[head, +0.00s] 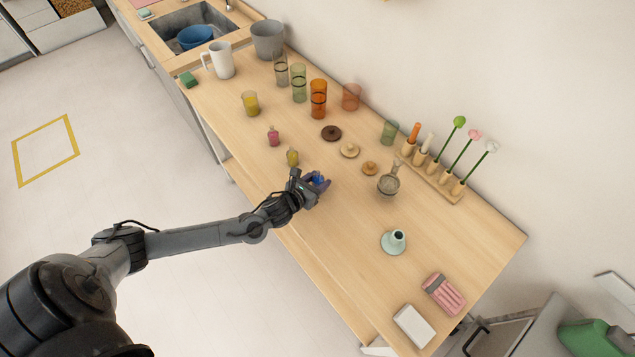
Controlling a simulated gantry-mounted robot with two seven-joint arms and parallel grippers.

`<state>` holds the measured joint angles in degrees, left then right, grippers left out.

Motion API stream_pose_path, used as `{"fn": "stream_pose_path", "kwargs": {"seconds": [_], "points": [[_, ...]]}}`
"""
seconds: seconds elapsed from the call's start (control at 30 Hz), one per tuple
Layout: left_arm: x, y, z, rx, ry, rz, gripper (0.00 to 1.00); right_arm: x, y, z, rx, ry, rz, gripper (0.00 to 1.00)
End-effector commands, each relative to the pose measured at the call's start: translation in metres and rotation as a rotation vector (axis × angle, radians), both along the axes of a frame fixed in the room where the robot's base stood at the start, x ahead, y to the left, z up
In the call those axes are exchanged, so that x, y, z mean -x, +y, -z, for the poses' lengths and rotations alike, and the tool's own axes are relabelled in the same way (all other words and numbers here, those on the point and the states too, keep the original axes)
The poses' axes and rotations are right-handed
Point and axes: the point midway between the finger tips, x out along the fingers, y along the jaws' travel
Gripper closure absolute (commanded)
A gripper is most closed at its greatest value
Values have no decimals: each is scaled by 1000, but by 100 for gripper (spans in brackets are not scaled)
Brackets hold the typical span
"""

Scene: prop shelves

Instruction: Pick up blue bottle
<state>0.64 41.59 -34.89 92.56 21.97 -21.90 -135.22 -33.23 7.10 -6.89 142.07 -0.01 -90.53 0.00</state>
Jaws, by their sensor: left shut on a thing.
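The blue bottle (317,178) is at the front edge of the wooden counter, near its middle. It is small, and my gripper's fingers partly cover it. My left gripper (318,184) reaches in from the left and is shut on the blue bottle. I cannot tell whether the bottle touches the counter or is lifted off it. My right gripper does not show.
A small yellow bottle (292,157) stands just behind my left gripper, and a pink bottle (273,136) beyond it. A glass vessel (388,184) and a pale blue candle-holder-like piece (394,241) stand to the right. The counter between them is clear.

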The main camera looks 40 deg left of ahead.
Motion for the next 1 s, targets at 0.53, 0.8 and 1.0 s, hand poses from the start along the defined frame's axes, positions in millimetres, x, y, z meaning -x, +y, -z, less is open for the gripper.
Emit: {"fn": "stream_pose_path", "kwargs": {"seconds": [0.53,0.8,1.0], "points": [[13,-73,-73,5,-3,3,86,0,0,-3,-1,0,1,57],[20,-106,-93,3,-3,1,86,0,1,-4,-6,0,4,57],[22,-114,-98,1,-2,1,86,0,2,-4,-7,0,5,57]]}}
